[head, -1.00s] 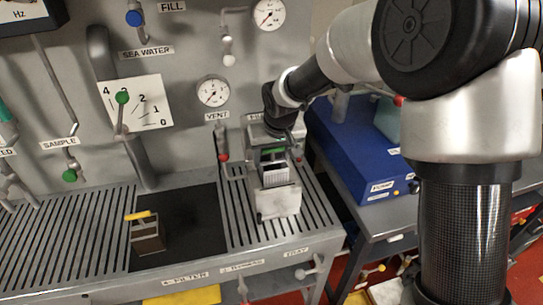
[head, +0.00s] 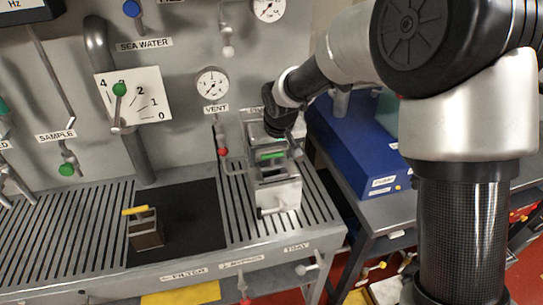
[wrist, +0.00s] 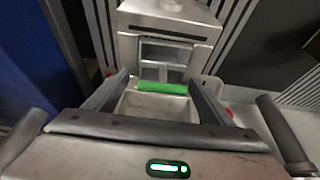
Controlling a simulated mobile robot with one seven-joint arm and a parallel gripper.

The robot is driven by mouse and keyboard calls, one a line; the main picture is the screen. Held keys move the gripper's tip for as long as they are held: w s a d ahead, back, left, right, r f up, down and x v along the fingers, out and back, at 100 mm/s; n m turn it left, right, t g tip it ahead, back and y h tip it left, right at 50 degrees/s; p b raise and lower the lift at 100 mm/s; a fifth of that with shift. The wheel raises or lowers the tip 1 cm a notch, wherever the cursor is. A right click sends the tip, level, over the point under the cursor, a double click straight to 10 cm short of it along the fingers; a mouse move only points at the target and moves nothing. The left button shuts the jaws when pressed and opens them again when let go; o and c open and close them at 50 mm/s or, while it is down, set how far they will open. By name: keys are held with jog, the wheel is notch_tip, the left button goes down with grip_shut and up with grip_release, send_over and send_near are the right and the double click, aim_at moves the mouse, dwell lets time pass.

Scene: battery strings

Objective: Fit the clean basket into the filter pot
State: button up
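The clean basket, with a green bar handle (head: 271,155), is at the metal filter pot (head: 279,193) on the slatted counter. My gripper (wrist: 160,84) points down above the pot, its fingers at the two ends of the green handle. The handle also shows in the wrist view (wrist: 162,88), close to level. The basket's lower part is hidden by the pot's front, so its depth inside is not clear. A second basket, with a yellow handle (head: 136,210), stands upright on the black mat, away from the pot.
The black mat (head: 188,215) is otherwise clear. Gauges, valves and pipes line the wall behind; the vent valve's red knob (head: 223,152) is close to the pot's left. A blue box (head: 355,150) stands on the side table at right.

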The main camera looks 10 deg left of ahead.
jog(key=p+v, duration=0.1)
jog(key=v, duration=1.6)
jog(key=shift+r+p, duration=0.3)
jog(key=shift+d, duration=0.1)
jog(key=s+d+r+m+h+p, duration=0.1)
jog(key=s+d+r+p, duration=0.1)
jog(key=s+d+r, duration=0.3)
jog(key=s+d+r+m+p, duration=0.1)
jog(key=s+d+r+p, duration=0.15)
jog(key=d, duration=0.55)
jog(key=s+d+r+m+t+h+p, duration=0.1)
jog(key=s+d+r+m+p, duration=0.1)
jog(key=s+d, duration=0.7)
jog(key=s+m+p, duration=0.1)
jog(key=s, duration=0.3)
jog(key=shift+d+r+p, duration=0.3)
jog(key=shift+d, duration=0.1)
jog(key=shift+c, duration=0.2)
